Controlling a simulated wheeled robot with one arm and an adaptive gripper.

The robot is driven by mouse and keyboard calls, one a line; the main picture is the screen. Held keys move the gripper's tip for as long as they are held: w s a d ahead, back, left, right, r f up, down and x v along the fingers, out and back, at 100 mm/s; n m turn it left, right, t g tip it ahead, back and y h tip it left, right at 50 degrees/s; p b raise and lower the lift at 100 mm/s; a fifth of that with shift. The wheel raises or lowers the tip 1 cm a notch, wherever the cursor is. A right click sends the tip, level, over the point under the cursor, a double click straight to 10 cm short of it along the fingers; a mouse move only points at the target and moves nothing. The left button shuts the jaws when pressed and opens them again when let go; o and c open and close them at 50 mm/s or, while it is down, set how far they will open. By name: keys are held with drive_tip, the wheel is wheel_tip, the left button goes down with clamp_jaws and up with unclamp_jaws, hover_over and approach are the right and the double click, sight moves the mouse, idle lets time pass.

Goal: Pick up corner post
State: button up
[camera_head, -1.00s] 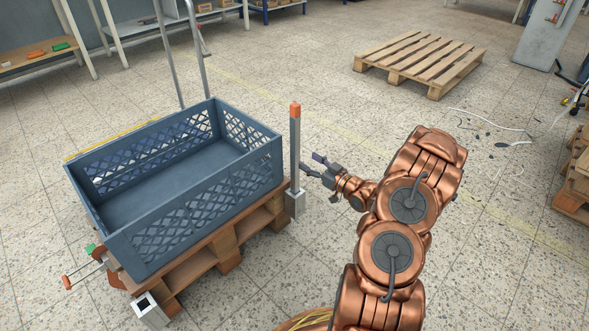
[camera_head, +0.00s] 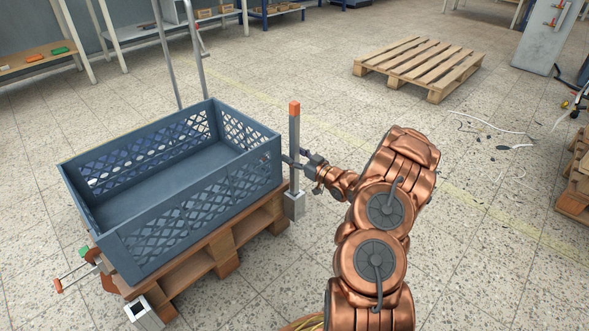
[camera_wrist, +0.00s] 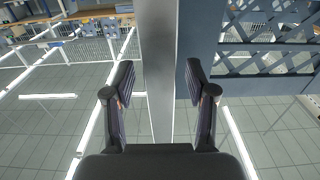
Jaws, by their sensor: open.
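The corner post (camera_head: 294,135) is a slim grey upright bar with an orange top. It stands in a light grey socket (camera_head: 294,205) at the pallet's near right corner, close beside the blue crate. My gripper (camera_head: 296,160) is at the post's middle height, reaching from the right. In the wrist view the post (camera_wrist: 158,75) runs upright between my two dark fingers (camera_wrist: 158,92). The fingers are open, with a gap on each side of the post.
The blue crate (camera_head: 190,222) sits on a wooden pallet (camera_head: 228,262) just left of the post. An empty socket (camera_head: 143,312) is at the pallet's front corner. Another pallet (camera_head: 418,66) lies on the floor behind.

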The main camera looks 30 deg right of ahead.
clamp_jaws()
idle(0.5)
